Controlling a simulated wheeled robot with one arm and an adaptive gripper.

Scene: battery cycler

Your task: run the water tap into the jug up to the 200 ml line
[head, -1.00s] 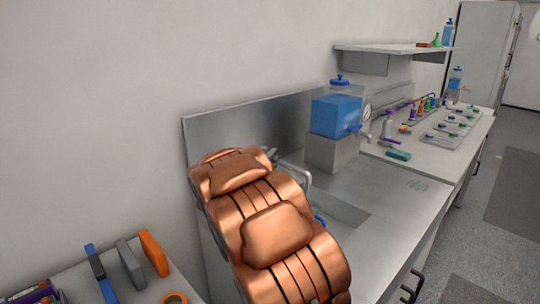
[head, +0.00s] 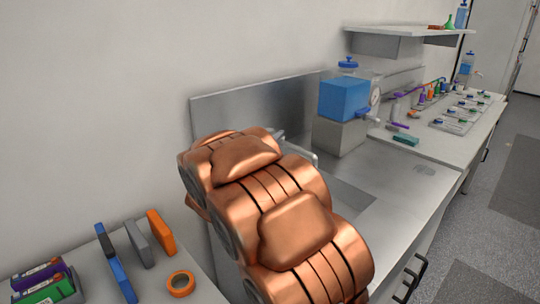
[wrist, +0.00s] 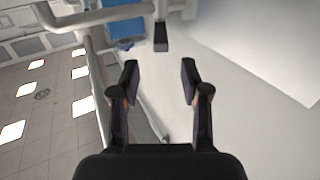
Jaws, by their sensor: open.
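In the head view the grey tap (head: 303,153) shows only in part, its curved spout rising at the sink behind my copper arm. In the wrist view a pale pipe (wrist: 100,16) crosses the top, with a short dark block (wrist: 161,37) hanging from it, perhaps the tap's handle. My gripper (wrist: 159,78) is open and empty, its two fingers below and either side of that dark block, apart from it. The head view hides the gripper behind the arm. I cannot make out the jug, its 200 ml line or any running water.
A blue-filled tank (head: 344,98) with a spigot stands on a grey block (head: 339,137) right of the sink. A steel splashback (head: 255,103) runs along the wall. The left bench holds an orange tape roll (head: 180,284) and upright plates. The counter front right of the sink is clear.

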